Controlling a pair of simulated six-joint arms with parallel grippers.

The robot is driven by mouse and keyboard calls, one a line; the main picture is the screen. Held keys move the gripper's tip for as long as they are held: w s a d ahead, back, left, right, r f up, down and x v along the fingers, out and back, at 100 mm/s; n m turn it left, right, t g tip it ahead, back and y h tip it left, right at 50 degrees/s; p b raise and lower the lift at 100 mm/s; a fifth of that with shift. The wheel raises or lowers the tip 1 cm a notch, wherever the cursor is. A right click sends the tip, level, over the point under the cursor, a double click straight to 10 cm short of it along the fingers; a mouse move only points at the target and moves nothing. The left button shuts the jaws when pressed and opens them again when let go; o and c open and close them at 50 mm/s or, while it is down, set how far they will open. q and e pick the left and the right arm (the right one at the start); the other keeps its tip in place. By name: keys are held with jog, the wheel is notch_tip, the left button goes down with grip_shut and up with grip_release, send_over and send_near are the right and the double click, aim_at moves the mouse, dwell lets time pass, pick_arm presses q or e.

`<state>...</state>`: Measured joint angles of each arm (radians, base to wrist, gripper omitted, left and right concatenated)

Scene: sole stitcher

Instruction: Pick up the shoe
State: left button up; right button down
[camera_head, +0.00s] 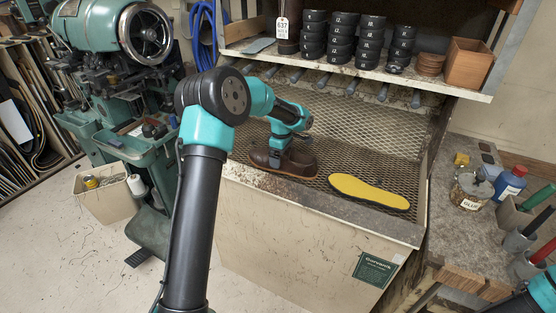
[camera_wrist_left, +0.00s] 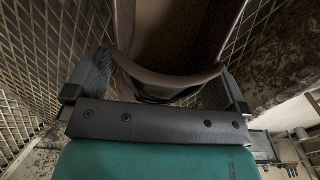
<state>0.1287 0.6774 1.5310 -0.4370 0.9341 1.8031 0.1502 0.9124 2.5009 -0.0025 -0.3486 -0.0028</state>
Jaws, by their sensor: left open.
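A brown leather shoe (camera_head: 298,169) sits upright on the metal mesh bench, its toe toward the right. My left gripper (camera_head: 277,156) is down at the heel end of the shoe. In the left wrist view the shoe (camera_wrist_left: 180,40) lies ahead, with its rounded rear collar between the two dark fingers of my left gripper (camera_wrist_left: 163,88). The fingers are open, one on each side of the heel. I cannot tell whether either touches it. The gripper hides part of the heel in the head view. My right gripper is not in view.
A yellow sole (camera_head: 369,190) lies on the mesh right of the shoe. A shelf (camera_head: 340,68) with black rolls and a wooden box (camera_head: 466,64) overhangs the back. A side bench (camera_head: 452,220) holds a glue jar (camera_head: 471,190) and bottles. A green stitching machine (camera_head: 95,30) stands left.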

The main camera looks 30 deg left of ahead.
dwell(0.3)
pick_arm(q)
jog(key=c, duration=1)
jog(key=shift+o, duration=0.2)
jog(key=shift+r, duration=0.2)
notch_tip(320, 180, up, 10)
jog(key=shift+f, duration=0.1)
jog(key=w+d, duration=0.2)
jog(key=d, duration=3.1)
jog(key=shift+w+m, duration=0.2)
jog(key=shift+m, duration=0.2)
